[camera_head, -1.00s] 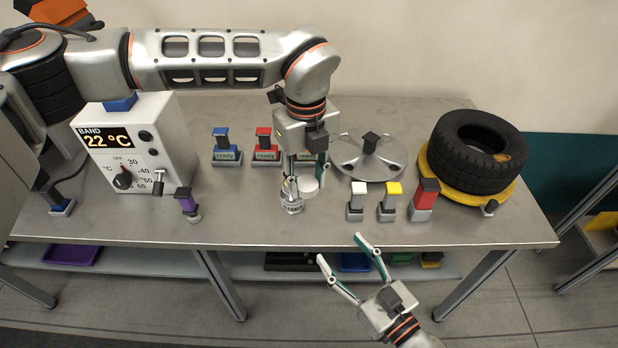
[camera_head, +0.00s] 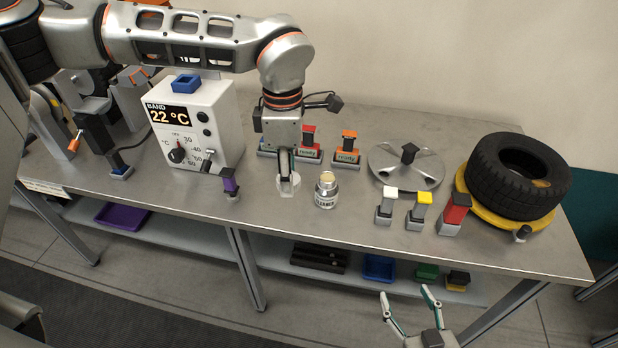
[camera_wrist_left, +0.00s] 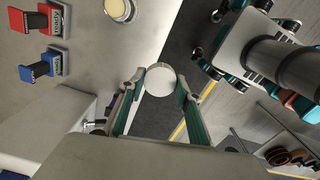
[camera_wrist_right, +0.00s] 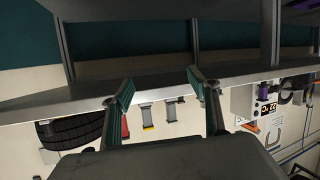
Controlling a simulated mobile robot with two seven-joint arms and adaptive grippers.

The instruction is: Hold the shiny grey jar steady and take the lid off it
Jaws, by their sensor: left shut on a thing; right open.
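The shiny grey jar (camera_head: 325,196) stands upright on the metal table with its top uncovered and a cream-coloured surface showing; its top also shows in the left wrist view (camera_wrist_left: 118,9). My left gripper (camera_head: 287,178) is shut on the round whitish lid (camera_wrist_left: 160,80), which lies between its fingertips. In the head view the lid (camera_head: 288,188) is just left of the jar and apart from it; its height above the table is hard to tell. My right gripper (camera_head: 407,294) is open and empty, in front of the table's front edge, away from the jar.
White, yellow and red-topped blocks (camera_head: 420,211) stand right of the jar. Behind are "ready" stands (camera_head: 346,147) and a round metal plate (camera_head: 407,168). A tyre (camera_head: 517,177) is at the right, a temperature box (camera_head: 195,125) and purple-topped piece (camera_head: 230,184) at the left.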

